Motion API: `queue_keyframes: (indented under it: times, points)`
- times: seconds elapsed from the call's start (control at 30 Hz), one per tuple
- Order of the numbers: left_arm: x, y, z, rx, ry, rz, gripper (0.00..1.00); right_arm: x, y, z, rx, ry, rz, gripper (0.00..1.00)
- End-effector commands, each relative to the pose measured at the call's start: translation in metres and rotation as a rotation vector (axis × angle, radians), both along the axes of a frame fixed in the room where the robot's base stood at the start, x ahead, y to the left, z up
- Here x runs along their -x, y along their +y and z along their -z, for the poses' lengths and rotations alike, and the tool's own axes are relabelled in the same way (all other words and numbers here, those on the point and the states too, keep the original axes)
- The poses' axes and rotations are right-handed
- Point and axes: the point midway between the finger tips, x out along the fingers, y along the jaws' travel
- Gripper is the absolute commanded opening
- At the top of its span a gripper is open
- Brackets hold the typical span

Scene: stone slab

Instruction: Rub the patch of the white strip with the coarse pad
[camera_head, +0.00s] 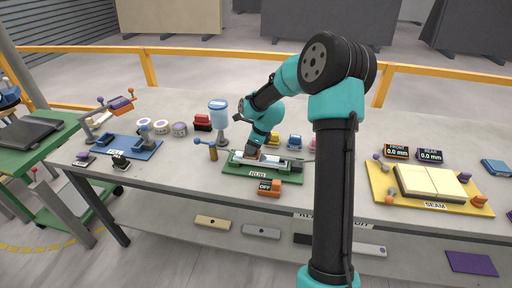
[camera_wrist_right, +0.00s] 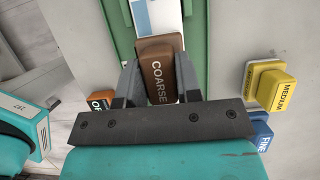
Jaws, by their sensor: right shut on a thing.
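My right gripper (camera_head: 252,153) is shut on the brown coarse pad (camera_wrist_right: 158,72), labelled COARSE, with a finger on each side of it. The pad is over the green RUB tray (camera_head: 240,169). The white strip (camera_wrist_right: 181,9) lies in this tray, and the pad hides part of it in the right wrist view. A bluish area (camera_wrist_right: 143,17) shows on the strip there; I cannot tell whether it is the patch. I cannot tell whether the pad touches the strip. My left gripper is not in view.
The yellow MEDIUM pad (camera_wrist_right: 275,90) and blue FINE pad (camera_wrist_right: 262,131) are beside the tray. A blue-topped dispenser (camera_head: 218,112) stands behind it, and an orange OFF switch (camera_head: 268,187) is in front. The yellow SEAM board (camera_head: 385,198) is at right, with bare slab between.

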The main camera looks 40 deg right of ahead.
Motion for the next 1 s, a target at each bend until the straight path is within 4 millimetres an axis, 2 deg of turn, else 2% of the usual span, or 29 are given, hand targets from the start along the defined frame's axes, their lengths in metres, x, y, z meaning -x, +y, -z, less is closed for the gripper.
queue_keyframes:
  times: [0.43, 1.0]
  points:
    - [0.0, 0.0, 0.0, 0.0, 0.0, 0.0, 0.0, -0.001, 0.001, -0.003, 0.0, 0.0, -0.001, 0.13]
    - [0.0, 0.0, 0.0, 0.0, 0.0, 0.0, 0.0, -0.001, 0.0, -0.048, 0.002, -0.002, -0.001, 0.13]
